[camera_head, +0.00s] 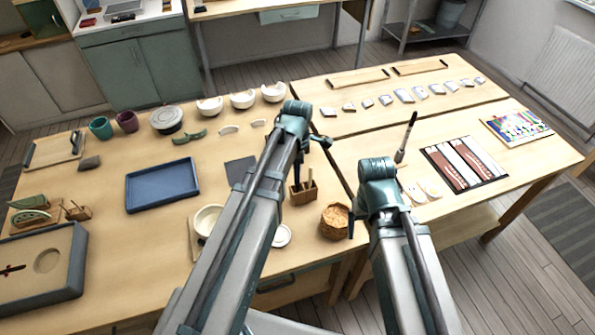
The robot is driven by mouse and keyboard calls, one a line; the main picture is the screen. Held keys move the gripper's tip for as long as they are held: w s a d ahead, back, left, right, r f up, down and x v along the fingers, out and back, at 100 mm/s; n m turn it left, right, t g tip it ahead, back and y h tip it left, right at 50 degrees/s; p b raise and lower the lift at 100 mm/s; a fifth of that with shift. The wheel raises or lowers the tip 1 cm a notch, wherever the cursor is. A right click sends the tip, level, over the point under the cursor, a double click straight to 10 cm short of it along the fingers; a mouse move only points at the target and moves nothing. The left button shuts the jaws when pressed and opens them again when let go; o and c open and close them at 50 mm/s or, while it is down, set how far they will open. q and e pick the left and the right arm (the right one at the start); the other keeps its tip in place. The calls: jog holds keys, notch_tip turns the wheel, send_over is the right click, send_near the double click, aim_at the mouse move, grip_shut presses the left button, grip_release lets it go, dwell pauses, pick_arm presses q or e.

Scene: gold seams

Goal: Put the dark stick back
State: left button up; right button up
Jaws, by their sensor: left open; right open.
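A thin dark stick (411,120) with a paler lower end shows on the right half of the bench, just behind my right arm's end. It slants upward in the picture; whether it stands or lies there I cannot tell. A small wooden holder (303,194) with slim upright pieces is just below my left gripper (300,160), which is open; its fingers are partly hidden by my arm. My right gripper (380,198) is open, mostly hidden by its own wrist, close to the near side of the stick. No held object shows in either gripper.
A blue tray (162,185), a dark square pad (240,170) and white bowls (242,99) are left. A woven basket (335,222) sits between my arms. A striped dark-edged panel (463,164) and a row of pale shards (404,95) are right.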

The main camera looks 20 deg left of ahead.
pick_arm(q)
notch_tip(320, 180, up, 9)
jog(key=p, duration=0.7)
jog(key=shift+f+p, duration=0.15)
jog(key=shift+p, duration=0.15)
jog(key=shift+s+d+m, duration=0.2)
jog(key=shift+m, duration=0.1)
jog(key=s+d+m, duration=0.5)
jog(key=s+m, duration=0.2)
jog(key=m, duration=0.4)
jog(key=s+d+m+y, duration=0.1)
jog(key=s+d+m, duration=0.4)
jog(key=m, duration=0.7)
jog(key=shift+s+m, duration=0.3)
jog(key=shift+s, duration=0.65)
